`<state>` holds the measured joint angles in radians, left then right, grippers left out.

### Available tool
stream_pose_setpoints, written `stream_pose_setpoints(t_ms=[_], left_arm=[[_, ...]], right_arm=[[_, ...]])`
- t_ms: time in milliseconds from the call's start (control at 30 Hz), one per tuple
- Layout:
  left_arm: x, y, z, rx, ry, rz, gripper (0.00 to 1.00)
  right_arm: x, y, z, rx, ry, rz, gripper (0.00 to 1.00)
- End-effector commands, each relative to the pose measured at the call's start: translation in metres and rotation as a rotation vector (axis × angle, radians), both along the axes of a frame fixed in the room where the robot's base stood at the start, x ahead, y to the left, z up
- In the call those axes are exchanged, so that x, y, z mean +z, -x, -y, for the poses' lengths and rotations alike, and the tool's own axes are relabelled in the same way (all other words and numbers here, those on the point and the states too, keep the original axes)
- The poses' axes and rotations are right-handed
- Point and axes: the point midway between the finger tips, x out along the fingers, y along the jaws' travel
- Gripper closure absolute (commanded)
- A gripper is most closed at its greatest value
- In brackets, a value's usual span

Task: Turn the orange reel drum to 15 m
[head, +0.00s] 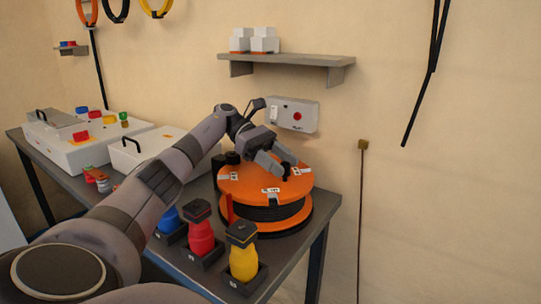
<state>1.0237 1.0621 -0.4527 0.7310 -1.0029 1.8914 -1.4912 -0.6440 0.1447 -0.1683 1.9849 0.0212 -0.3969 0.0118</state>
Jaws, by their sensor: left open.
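The orange reel drum (235,184) lies flat near the right end of the grey table, with black cable wound between its orange flanges. White labels with dark marks sit on its top, too small to read. A red upright pointer (230,207) stands at the drum's front left edge. My left gripper (285,176) is over the top of the drum, pointing down at its right half, with its fingers apart. A small dark part shows by the fingertips; I cannot tell whether they touch it. My right gripper is not in view.
Blue, red (201,232) and yellow (243,258) bottles stand in dark holders in front of the drum. A wall box with a red button (297,117) is behind it, below a shelf (287,62). White cases (85,145) fill the table's left.

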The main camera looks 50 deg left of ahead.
Motion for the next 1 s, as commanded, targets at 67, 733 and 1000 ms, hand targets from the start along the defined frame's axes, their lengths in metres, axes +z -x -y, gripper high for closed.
stream_pose_setpoints(t_ms=[67, 733, 1000], left_arm=[[0.004, 0.001, -0.008, 0.002, 0.003, 0.002, 0.48], [0.016, 0.01, -0.035, -0.001, 0.002, -0.001, 0.48], [0.016, 0.011, -0.036, -0.001, 0.002, 0.0, 0.48]], right_arm=[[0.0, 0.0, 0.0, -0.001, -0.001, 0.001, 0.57], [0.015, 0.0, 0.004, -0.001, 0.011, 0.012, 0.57], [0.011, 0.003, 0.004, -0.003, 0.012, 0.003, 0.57]])
